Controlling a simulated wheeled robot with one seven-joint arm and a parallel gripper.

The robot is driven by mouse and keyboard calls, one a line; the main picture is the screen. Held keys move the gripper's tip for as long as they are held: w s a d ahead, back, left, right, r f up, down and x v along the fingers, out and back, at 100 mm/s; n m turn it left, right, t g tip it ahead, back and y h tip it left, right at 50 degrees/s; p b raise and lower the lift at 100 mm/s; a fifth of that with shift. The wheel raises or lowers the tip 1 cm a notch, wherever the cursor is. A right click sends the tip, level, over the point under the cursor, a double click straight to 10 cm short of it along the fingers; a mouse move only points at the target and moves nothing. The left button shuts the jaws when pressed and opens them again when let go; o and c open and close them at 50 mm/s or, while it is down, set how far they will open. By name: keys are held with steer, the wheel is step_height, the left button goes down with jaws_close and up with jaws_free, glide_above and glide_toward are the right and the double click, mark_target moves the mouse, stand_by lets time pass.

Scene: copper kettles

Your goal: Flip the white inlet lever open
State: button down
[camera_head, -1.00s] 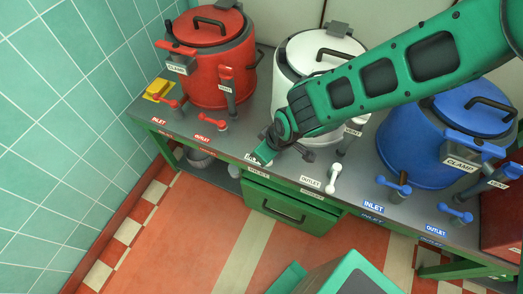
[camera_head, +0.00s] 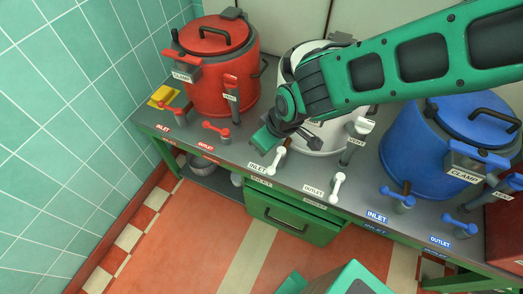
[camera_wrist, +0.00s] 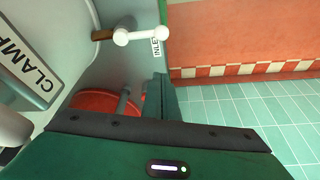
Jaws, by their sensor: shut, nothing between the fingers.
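The white inlet lever (camera_head: 277,159) shows on the bench front, beside its INLET label, before the white kettle (camera_head: 300,62). It points toward the bench's front edge, much like the white outlet lever (camera_head: 338,186) to its right. In the wrist view the inlet lever (camera_wrist: 140,35) is a white bar with round ends on a brown stem, its tip near the INLET label (camera_wrist: 157,46). My gripper (camera_head: 264,140) is shut and empty, just left of and behind the lever, apparently apart from it. The finger (camera_wrist: 160,98) shows below the lever in the wrist view.
The red kettle (camera_head: 222,75) with red levers stands to the left, and the blue kettle (camera_head: 435,140) to the right. The white kettle's upright vent post (camera_head: 350,145) stands right of my gripper. Green drawers (camera_head: 290,212) lie below the bench edge.

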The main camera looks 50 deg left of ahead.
steer(key=shift+v, duration=1)
